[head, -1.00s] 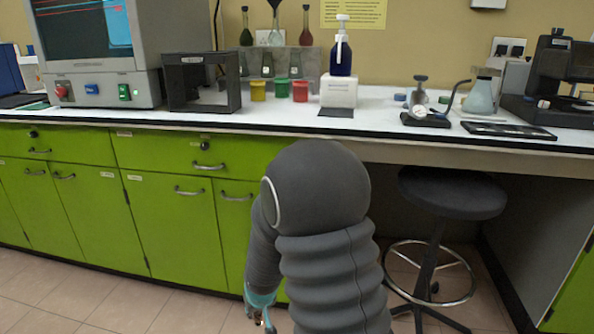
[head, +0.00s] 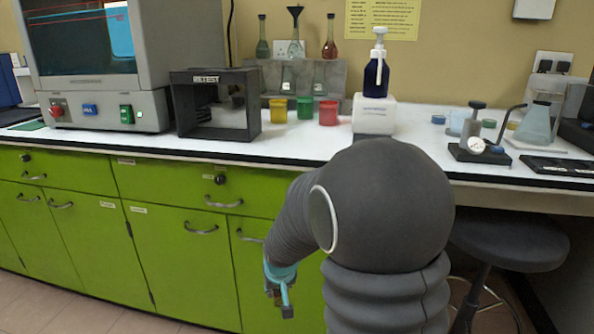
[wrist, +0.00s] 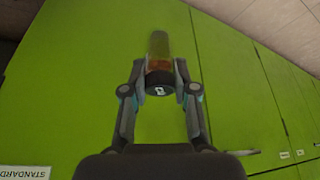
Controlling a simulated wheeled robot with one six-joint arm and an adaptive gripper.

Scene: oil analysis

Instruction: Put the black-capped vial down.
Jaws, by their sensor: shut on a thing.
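My gripper (wrist: 160,88) is shut on the black-capped vial (wrist: 158,62). In the wrist view the vial's black cap is between the fingers, and its clear body with amber liquid extends beyond them. In the head view my gripper (head: 281,292) hangs below the counter top, in front of the green cabinet doors. The vial is too small to make out clearly there.
The white counter (head: 290,149) holds a black open frame (head: 216,133), yellow, green and red pots (head: 304,108), a blue pump bottle (head: 376,72) on a white box, and a gauge device (head: 477,147). A dark stool (head: 510,238) stands at the right. Bare counter lies along the front edge.

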